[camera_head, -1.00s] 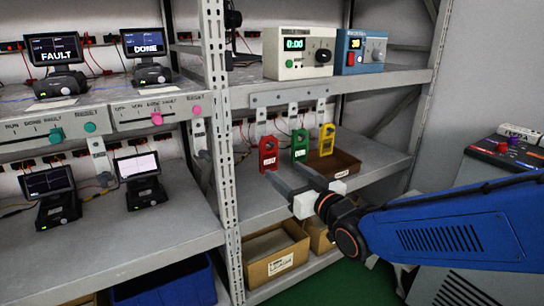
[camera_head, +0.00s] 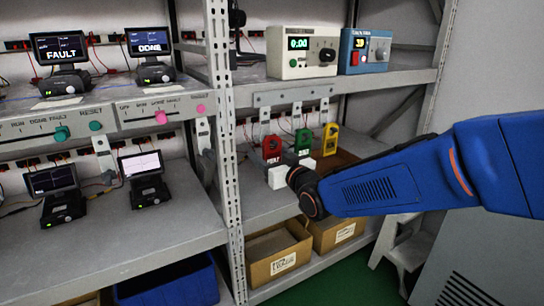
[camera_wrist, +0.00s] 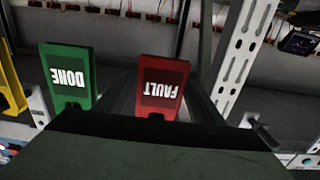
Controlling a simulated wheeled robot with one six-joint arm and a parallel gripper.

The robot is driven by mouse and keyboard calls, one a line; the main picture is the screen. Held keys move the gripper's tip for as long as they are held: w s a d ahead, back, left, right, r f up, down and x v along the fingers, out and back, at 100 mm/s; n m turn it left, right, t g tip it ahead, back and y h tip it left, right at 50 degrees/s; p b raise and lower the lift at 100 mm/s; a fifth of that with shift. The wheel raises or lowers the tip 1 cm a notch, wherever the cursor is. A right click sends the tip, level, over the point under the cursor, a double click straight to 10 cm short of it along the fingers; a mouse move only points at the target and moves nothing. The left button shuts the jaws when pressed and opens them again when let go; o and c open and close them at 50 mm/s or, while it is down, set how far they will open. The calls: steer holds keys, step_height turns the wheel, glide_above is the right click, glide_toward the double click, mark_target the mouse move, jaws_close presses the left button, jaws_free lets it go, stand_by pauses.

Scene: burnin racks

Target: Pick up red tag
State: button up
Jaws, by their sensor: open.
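The red tag (camera_head: 271,149) hangs from a hook on the rack's rail, leftmost of three tags. In the wrist view the red tag (camera_wrist: 162,86) shows upside down with the word FAULT, between my gripper's two fingers. My gripper (camera_head: 279,174) is just below and in front of the tag in the head view. Its jaws are open, with one finger on each side of the tag in the wrist view (camera_wrist: 160,100). I cannot tell whether either finger touches it. The fingertips are partly hidden behind the tag and the wrist.
The green tag (camera_head: 303,142) marked DONE hangs close to the right of the red one, and the yellow tag (camera_head: 331,139) is beyond it. A rack post (camera_head: 222,130) stands to the left. Cardboard bins (camera_head: 283,266) sit on the shelf below.

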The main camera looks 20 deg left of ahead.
steer(key=shift+w+a, duration=0.4)
steer(key=shift+a, duration=0.1)
steer(key=c, duration=1.1)
steer(key=shift+r, duration=0.1)
steer(key=shift+r, duration=0.25)
steer(key=r+v, duration=0.1)
steer(key=v, duration=1.7)
steer(key=shift+r, duration=0.45)
steer(key=shift+s+d, duration=0.1)
steer(key=shift+s, duration=0.05)
